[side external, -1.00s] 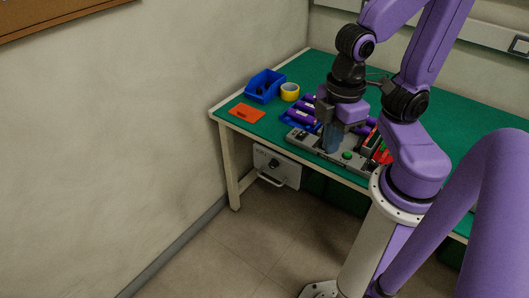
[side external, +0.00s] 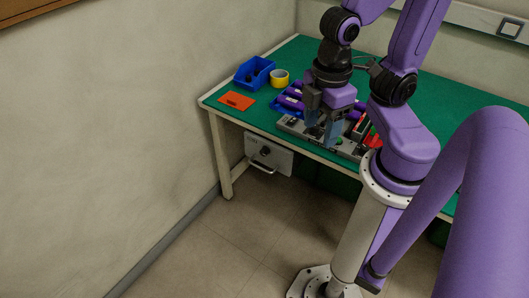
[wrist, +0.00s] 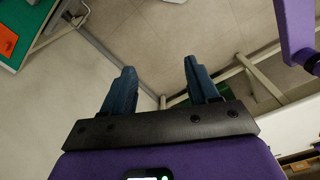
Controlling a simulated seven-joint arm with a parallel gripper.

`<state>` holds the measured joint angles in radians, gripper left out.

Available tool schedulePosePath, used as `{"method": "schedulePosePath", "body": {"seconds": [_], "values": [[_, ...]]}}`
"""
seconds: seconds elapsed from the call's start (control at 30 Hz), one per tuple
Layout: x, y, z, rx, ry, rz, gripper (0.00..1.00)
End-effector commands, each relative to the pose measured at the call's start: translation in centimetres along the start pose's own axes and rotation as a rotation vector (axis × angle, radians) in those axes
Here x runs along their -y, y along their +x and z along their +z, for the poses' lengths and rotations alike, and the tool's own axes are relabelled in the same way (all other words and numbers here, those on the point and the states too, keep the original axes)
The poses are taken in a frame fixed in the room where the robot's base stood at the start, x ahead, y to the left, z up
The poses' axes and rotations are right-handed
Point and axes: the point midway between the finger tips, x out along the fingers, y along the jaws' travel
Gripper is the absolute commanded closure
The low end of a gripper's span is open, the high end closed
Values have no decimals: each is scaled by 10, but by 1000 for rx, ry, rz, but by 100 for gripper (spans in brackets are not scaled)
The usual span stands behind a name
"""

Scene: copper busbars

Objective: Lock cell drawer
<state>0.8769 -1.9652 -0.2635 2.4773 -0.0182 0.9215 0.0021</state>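The cell drawer (side external: 280,162) is a pale grey box under the front left of the green-topped table. Its front has a dark round knob (side external: 265,151) and a bar handle (side external: 262,169) below it. The drawer looks shut; the knob's exact angle is too small to read. My gripper (side external: 322,138) is above the table's front edge, up and to the right of the drawer, and holds nothing. In the wrist view its two blue fingers (wrist: 161,80) stand wide apart over the floor. A pale part with a bar at the wrist view's upper left may be the drawer.
The table (side external: 225,112) carries an orange card (side external: 237,101), a blue bin (side external: 255,72), yellow tape (side external: 279,78) and a grey fixture (side external: 291,126) with purple cells behind it. A table leg (side external: 220,160) stands left of the drawer. The floor in front is clear.

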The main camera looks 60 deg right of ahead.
Motion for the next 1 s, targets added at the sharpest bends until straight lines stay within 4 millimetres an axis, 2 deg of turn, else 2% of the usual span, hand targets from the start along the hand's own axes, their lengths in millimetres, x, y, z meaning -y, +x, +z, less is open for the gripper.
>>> {"method": "schedulePosePath", "body": {"seconds": [0.17,0.47,0.7,1.0], "values": [[-26,12,-31,106,-6,64,40],[-84,50,-87,322,-30,182,40],[-130,94,-122,493,-59,260,40],[-182,166,-144,704,-117,336,40]]}}
